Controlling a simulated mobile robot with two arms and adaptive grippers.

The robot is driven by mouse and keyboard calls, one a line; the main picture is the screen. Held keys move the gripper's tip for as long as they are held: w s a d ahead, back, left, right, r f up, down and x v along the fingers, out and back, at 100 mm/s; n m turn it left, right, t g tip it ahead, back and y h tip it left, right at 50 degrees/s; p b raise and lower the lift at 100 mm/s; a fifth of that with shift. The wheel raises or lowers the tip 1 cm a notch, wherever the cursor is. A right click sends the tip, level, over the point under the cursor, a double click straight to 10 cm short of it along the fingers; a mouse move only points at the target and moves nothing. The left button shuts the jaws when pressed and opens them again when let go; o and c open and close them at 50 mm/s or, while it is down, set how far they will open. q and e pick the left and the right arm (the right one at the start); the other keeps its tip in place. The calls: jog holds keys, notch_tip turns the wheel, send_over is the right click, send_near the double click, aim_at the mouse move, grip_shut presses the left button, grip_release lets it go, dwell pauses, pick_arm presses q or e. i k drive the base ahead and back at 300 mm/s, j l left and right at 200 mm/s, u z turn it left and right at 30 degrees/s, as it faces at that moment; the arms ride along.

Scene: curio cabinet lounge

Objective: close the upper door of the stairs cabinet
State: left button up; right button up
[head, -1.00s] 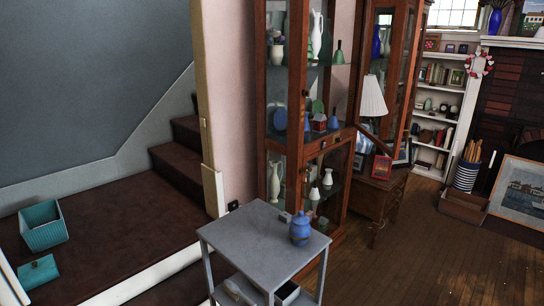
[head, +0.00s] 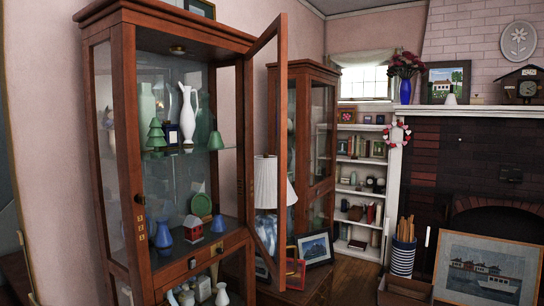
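The stairs cabinet (head: 128,150) is a tall brown wooden case with glass panes, at the left of the head view. Its upper door (head: 282,110), a wooden frame with glass, stands open, swung outward at the right side of the cabinet front. The upper compartment is exposed, with a white vase (head: 187,112), a small green tree (head: 156,135), a blue vase (head: 163,234) and a little red house (head: 193,228) on its shelves. Neither of my grippers is in view.
A second glass cabinet (head: 321,130) and a white lamp (head: 266,183) stand behind and right of the open door. Framed pictures (head: 315,248) are close to the door's lower end. A large framed picture (head: 487,268) leans by the fireplace at right.

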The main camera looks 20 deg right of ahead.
aim_at(279, 26)
jog(key=i+l, duration=0.1)
jog(key=l, duration=0.9)
jog(key=l+u, duration=0.1)
jog(key=l, duration=0.95)
jog(key=i, duration=0.05)
